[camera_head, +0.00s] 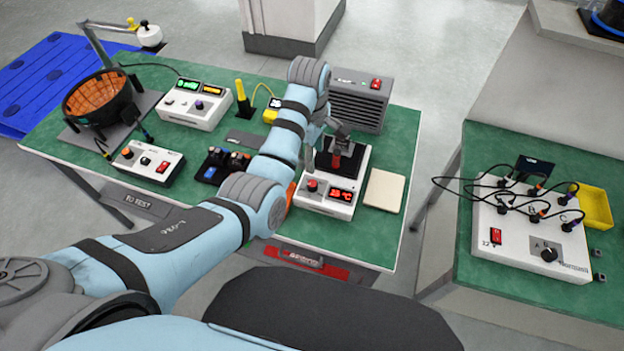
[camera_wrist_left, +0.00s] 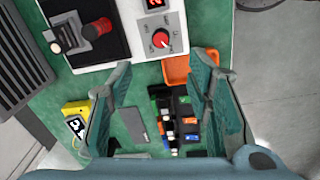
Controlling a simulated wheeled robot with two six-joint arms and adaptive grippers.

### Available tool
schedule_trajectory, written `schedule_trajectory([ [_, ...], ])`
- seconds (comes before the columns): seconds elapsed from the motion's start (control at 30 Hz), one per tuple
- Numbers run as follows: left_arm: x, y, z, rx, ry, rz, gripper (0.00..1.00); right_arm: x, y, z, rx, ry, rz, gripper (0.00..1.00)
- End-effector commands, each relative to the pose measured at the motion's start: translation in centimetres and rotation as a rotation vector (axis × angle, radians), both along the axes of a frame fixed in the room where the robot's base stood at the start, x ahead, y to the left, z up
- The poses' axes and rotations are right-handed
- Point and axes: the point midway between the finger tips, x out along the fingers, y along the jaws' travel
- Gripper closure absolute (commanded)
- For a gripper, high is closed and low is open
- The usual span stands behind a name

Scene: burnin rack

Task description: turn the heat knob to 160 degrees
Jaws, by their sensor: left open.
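The heat knob (camera_head: 312,185) is a small red dial on the front panel of a white hot-plate unit (camera_head: 325,206), left of its red lit display (camera_head: 342,194). The display's digits are too small to read surely. My left gripper (camera_head: 328,128) is over the back of the unit in the head view. In the wrist view its fingers (camera_wrist_left: 163,72) are spread apart, empty, with the knob beyond and between their tips, not touched. My right gripper is out of view.
A black plate with a red-handled tool (camera_head: 336,160) stands on top of the unit. A grey ribbed box (camera_head: 358,105) is behind it and a beige pad (camera_head: 384,190) to its right. An orange tray (camera_wrist_left: 176,70) lies beside the unit.

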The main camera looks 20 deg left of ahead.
Motion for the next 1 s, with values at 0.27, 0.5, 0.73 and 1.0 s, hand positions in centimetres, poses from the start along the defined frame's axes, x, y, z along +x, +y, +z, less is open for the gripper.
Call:
schedule_trajectory([
  [0.27,0.2,0.0,-8.3,0.002,0.003,-0.001,0.55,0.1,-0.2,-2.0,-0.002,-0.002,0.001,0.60],
  [0.5,0.5,0.0,-12.6,0.000,-0.002,-0.002,0.55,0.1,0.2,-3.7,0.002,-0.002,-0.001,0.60],
  [0.73,0.5,0.0,-13.0,-0.001,-0.004,-0.002,0.55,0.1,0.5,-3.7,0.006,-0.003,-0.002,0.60],
  [1.0,0.5,0.0,-12.9,0.000,-0.003,-0.002,0.82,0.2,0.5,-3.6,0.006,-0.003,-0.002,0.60],
])
